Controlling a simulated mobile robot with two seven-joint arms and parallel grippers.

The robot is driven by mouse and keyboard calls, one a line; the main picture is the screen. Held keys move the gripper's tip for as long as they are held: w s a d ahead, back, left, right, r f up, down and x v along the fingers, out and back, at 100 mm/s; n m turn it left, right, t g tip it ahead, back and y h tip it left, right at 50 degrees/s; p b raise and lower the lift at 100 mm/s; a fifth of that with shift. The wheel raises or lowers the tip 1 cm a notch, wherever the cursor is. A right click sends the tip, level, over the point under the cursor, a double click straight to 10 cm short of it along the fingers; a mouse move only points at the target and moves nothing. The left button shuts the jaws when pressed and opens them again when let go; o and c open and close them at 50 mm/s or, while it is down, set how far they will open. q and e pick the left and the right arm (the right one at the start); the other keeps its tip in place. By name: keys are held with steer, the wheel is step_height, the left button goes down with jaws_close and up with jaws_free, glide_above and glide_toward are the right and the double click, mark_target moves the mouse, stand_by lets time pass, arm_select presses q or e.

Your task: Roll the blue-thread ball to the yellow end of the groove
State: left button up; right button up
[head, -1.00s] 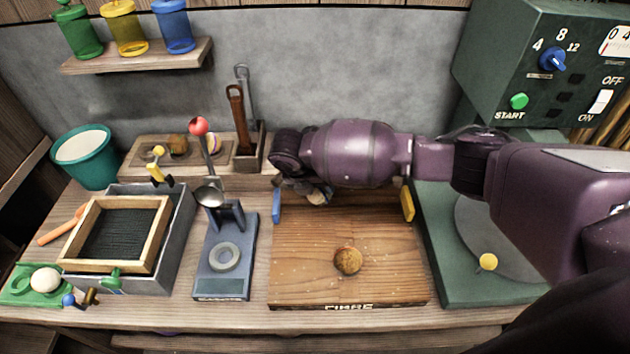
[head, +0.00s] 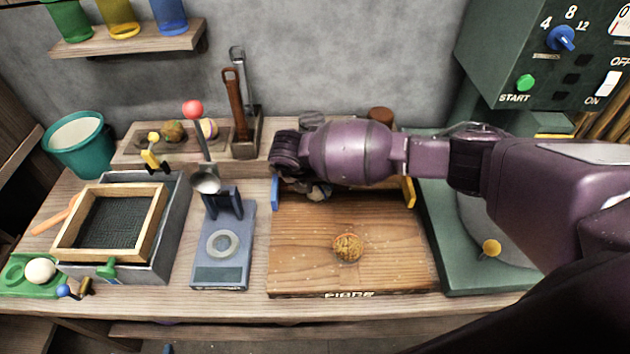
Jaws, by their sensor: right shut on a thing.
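The wooden board (head: 310,272) lies in the middle of the bench, with a blue end piece (head: 275,193) at its back left and a yellow end piece (head: 409,192) at its back right. The groove between them is mostly hidden by my right arm. My right gripper (head: 318,191) points down over the back of the board, nearer the blue end. It is shut on a small, roundish thing, mostly hidden under the wrist, that appears to be the blue-thread ball. A brown, rough ball (head: 347,248) rests on the board in front. My left gripper is out of view.
Tools in a holder (head: 245,130) stand behind. The board's front is mostly clear.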

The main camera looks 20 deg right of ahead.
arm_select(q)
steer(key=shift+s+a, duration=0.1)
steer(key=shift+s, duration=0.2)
arm_select(e)
steer(key=shift+f, duration=0.1)
steer(key=o, duration=1.1)
arm_select(q)
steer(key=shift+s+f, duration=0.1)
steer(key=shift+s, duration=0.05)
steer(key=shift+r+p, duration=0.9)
steer(key=shift+p, duration=0.05)
arm_select(e)
steer(key=v, duration=1)
steer(key=shift+a+r, duration=0.15)
steer(key=shift+r, duration=0.25)
steer(key=shift+s, duration=0.1)
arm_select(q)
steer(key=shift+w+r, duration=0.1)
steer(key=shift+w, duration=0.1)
